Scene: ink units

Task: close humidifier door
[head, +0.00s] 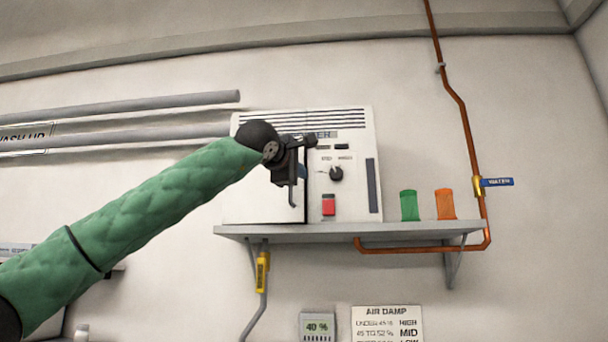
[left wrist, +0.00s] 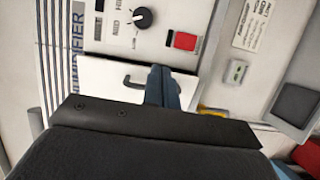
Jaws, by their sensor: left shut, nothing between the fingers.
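The white humidifier (head: 345,190) stands on a wall shelf in the head view. Its door (head: 250,200) is the plain white panel on the left of its front, with a dark line along its right edge. I cannot tell whether it is flush or slightly ajar. In the left wrist view the door (left wrist: 100,85) carries a dark hooked handle (left wrist: 128,82). My left gripper (head: 302,171) is in front of the door near its right edge and hides part of it. Its blue-grey fingers (left wrist: 162,86) are shut and empty, beside the handle; contact is unclear. My right gripper is out of view.
The humidifier's panel has a black knob (head: 336,174) and a red switch (head: 328,205). Green (head: 409,206) and orange (head: 445,204) cups stand on the shelf (head: 400,235) to the right. A copper pipe (head: 468,130) runs down the wall beyond them.

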